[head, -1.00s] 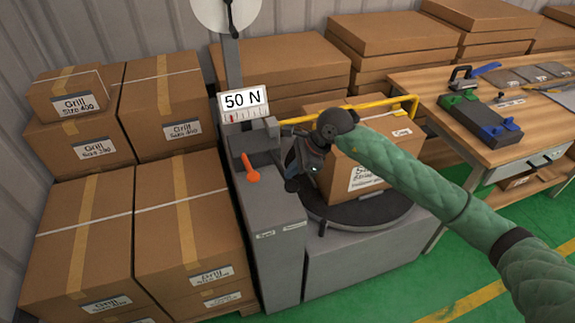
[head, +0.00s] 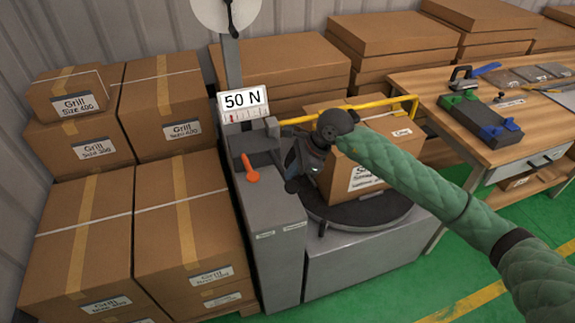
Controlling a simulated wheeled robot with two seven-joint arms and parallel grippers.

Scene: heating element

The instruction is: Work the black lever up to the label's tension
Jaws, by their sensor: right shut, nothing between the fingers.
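My right gripper (head: 290,186) hangs over the grey wrapping machine (head: 275,215), between its orange lever (head: 249,169) and the carton on the turntable. It is shut and holds nothing that I can see. I cannot clearly pick out the black lever; the gripper and wrist may cover it. A small dark upright piece (head: 322,229) shows below the gripper at the turntable's edge. The sign (head: 242,103) reads 50 N above a scale with a red mark towards its left. My left gripper is out of view.
A carton (head: 345,130) stands on the dark round turntable (head: 375,217). A yellow bar (head: 385,102) runs behind it. Stacked cartons (head: 185,235) stand close at the left. A wooden workbench (head: 520,125) with tools is at the right. Green floor (head: 395,285) is open in front.

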